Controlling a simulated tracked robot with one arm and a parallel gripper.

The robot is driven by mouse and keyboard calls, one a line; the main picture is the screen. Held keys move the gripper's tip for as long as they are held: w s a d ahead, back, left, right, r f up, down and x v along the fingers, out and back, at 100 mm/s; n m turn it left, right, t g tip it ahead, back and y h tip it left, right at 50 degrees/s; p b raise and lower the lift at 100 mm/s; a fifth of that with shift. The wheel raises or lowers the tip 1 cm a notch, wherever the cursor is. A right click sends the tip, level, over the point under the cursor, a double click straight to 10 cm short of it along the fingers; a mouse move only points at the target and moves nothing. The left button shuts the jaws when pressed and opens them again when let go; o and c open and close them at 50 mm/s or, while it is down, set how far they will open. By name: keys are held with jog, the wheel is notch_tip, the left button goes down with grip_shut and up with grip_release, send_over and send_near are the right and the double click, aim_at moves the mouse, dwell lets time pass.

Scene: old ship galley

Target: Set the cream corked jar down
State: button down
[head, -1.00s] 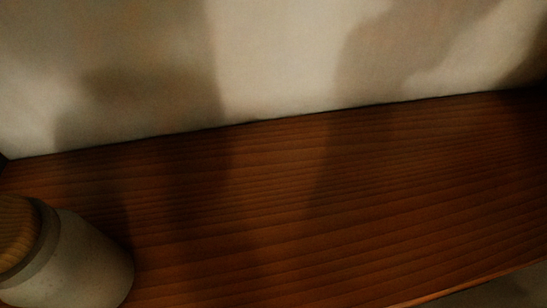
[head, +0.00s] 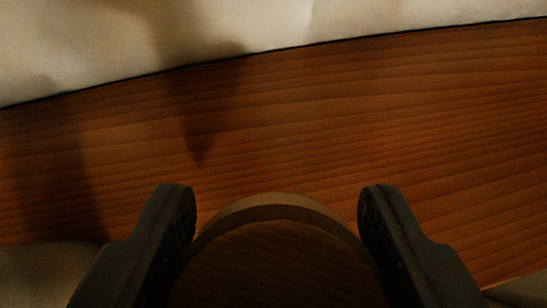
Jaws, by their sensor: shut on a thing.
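The cream corked jar (head: 278,262) is between the two dark fingers of my gripper (head: 277,208) at the bottom middle of the head view. I look down on its round brown wooden top, with a paler curved rim along the far side. My gripper is shut on it. The jar's body and base are hidden below the top, so I cannot tell whether it touches the wooden surface (head: 300,120).
A pale rounded thing (head: 45,272), likely another jar, is cut off at the bottom left, close to my left finger. A pale wall (head: 380,18) runs along the back. The wood beyond the gripper is bare. The board's front edge shows at the lower right.

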jog(key=shift+w+f+p, duration=0.2)
jog(key=shift+f+p, duration=0.6)
jog(key=shift+f, duration=0.9)
jog(key=c, duration=0.6)
grip_release()
jog(key=shift+f, duration=0.1)
jog(key=b+v, duration=0.3)
jog(key=v, duration=0.9)
